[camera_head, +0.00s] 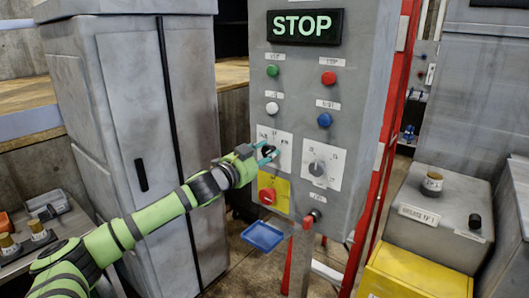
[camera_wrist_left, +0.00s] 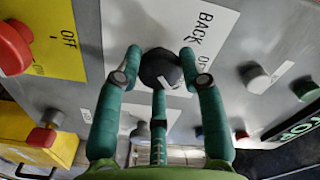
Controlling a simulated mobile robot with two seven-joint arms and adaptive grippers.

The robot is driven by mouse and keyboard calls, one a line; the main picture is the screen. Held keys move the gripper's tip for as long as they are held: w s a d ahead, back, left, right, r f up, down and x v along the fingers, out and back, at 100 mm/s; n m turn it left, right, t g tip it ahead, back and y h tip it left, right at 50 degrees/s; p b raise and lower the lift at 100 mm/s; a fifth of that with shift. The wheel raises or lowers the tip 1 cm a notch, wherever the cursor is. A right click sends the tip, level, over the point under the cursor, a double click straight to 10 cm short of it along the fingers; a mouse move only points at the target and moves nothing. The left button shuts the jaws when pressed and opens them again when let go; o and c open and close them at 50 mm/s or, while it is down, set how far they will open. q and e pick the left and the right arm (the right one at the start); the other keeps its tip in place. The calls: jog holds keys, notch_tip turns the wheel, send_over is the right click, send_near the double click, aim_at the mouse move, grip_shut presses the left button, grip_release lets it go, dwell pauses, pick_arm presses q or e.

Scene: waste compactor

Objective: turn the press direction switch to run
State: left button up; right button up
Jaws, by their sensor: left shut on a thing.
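The press direction switch is a black round knob (camera_head: 268,150) on a white plate (camera_head: 284,163) on the front of the grey control box. In the left wrist view the knob (camera_wrist_left: 160,72) sits between my green fingers, with the word BACK on its plate (camera_wrist_left: 205,35) above right. A pale mark runs across the knob's lower part; the label it points at is hidden or unclear. My left gripper (camera_head: 266,154) is shut on the knob, fingers on either side and one below in the wrist view. My right gripper is not in view.
A lit STOP sign (camera_head: 305,27) tops the box. Green (camera_head: 272,71), red (camera_head: 328,77), white (camera_head: 272,107) and blue (camera_head: 324,120) buttons sit above. A grey dial (camera_head: 318,168) is beside the switch; a red knob (camera_head: 267,196) on yellow is below. A grey cabinet (camera_head: 150,120) stands left.

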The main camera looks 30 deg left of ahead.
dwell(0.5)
pick_arm(q)
jog(key=o, duration=1.2)
jog(key=shift+c, duration=0.2)
jog(key=shift+s, duration=0.1)
jog(key=shift+s+a+f, duration=0.1)
jog(key=shift+s+f, duration=0.05)
jog(key=shift+s, duration=0.4)
jog(key=s, duration=1)
jog(key=shift+s+a, duration=0.35)
